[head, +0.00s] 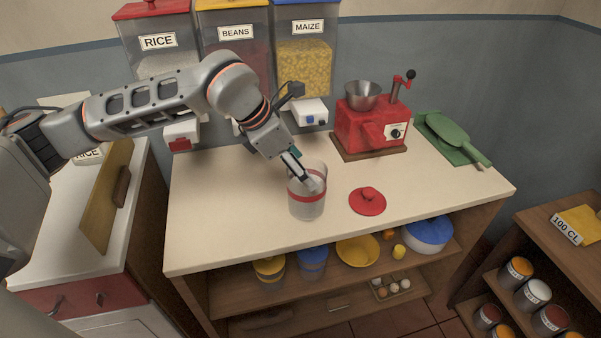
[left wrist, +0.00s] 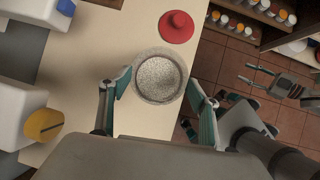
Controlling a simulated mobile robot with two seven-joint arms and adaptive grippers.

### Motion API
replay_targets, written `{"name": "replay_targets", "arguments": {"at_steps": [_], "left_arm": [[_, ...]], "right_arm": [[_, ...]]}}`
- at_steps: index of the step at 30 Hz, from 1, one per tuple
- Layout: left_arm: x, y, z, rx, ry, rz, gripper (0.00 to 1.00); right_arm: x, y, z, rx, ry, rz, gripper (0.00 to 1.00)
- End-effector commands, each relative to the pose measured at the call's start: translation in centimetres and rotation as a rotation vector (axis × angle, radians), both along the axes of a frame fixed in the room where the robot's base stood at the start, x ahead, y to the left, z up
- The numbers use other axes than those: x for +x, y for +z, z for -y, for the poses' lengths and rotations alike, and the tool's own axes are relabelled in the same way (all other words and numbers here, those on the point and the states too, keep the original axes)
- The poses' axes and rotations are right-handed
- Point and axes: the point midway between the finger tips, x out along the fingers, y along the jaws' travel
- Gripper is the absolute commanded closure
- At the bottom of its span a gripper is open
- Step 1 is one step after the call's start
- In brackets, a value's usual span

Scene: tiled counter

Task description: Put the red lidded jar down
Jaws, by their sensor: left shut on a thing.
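The jar (head: 307,205) is clear with a red band and stands upright, without its lid, over the front middle of the counter. Its round opening, with pale speckled contents, shows in the left wrist view (left wrist: 158,78). My left gripper (head: 312,186) reaches down to its rim; in the left wrist view its fingers (left wrist: 160,88) are on both sides of the jar. I cannot tell whether the jar's base touches the counter. The red lid (head: 368,202) lies on the counter to the right of the jar. My right gripper (left wrist: 247,74) appears empty, fingers apart, over the floor.
The counter (head: 225,215) is clear left of the jar. Rice, beans and maize dispensers (head: 305,60) hang behind. A shelf below holds bowls (head: 357,250).

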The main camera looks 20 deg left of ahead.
Motion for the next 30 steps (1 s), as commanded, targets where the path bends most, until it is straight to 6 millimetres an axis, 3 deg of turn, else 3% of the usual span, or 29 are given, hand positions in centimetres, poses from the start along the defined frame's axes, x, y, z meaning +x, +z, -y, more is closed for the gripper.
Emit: {"name": "replay_targets", "arguments": {"at_steps": [5, 16, 17, 18, 19, 30], "left_arm": [[0.1, -2.0, 0.0, -0.002, 0.0, 0.003, 0.94], [0.1, -2.3, 0.0, -0.001, 0.001, 0.003, 0.94], [0.0, -2.6, 0.0, 0.0, 0.001, -0.001, 0.36], [0.0, -2.5, 0.0, 0.0, 0.001, -0.001, 0.25], [0.0, -2.5, 0.0, 0.0, 0.001, -0.001, 0.21], [0.0, -2.2, 0.0, 0.0, 0.001, 0.0, 0.21]], "right_arm": [[0.1, 0.1, 0.0, 0.0, 0.0, 0.003, 0.6], [0.1, 0.1, 0.0, -0.001, 0.001, 0.005, 0.6], [0.2, 0.1, 0.0, -0.001, 0.001, 0.005, 0.6], [0.2, 0.1, 0.0, -0.001, 0.0, 0.006, 0.6], [0.2, 0.1, 0.0, -0.002, 0.001, 0.006, 0.6], [0.2, 0.3, 0.0, -0.002, 0.001, 0.007, 0.6]]}}
